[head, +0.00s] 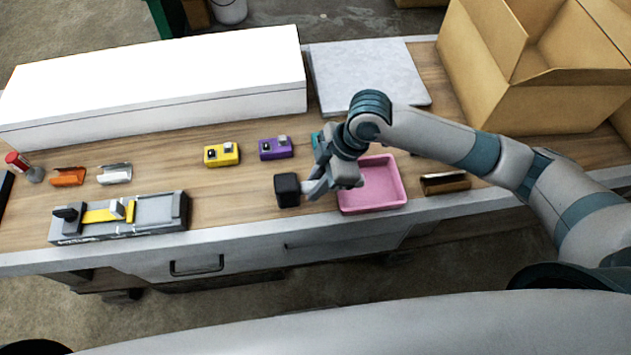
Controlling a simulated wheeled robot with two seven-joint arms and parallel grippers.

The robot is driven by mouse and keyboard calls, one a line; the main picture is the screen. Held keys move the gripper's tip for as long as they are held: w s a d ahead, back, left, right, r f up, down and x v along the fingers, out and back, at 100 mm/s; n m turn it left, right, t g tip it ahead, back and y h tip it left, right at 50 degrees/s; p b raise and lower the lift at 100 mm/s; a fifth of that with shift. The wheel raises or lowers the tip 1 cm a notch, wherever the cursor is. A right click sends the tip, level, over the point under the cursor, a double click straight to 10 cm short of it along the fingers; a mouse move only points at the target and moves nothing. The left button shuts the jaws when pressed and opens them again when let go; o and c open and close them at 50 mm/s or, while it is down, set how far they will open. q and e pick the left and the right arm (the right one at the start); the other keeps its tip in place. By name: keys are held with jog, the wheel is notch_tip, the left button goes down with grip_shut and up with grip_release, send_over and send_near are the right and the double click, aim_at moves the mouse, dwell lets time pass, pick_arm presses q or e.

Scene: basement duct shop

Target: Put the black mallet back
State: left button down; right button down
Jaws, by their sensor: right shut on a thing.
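The black mallet shows as a black block-shaped head (287,190) near the front of the wooden workbench (235,190). My right gripper (311,188) is shut on it, just left of the pink tray (398,176). The mallet's handle is hidden by the gripper, and I cannot tell whether the head touches the bench. The pink tray looks empty where it shows; my right wrist covers its left part. My left gripper is not in view.
Yellow (222,154) and purple (276,148) boxes stand behind the mallet; a teal one (317,139) is partly hidden. A grey fixture (160,213) lies left, a brown-and-black item (445,183) right. A long white box (160,85), grey slab (368,75) and open cardboard box (490,75) line the back.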

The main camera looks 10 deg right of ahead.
jog(key=shift+f, duration=0.55)
jog(key=c, duration=1.6)
grip_release()
jog(key=shift+o, duration=0.2)
jog(key=shift+r, duration=0.55)
jog(key=b+v, duration=0.2)
jog(key=v, duration=1)
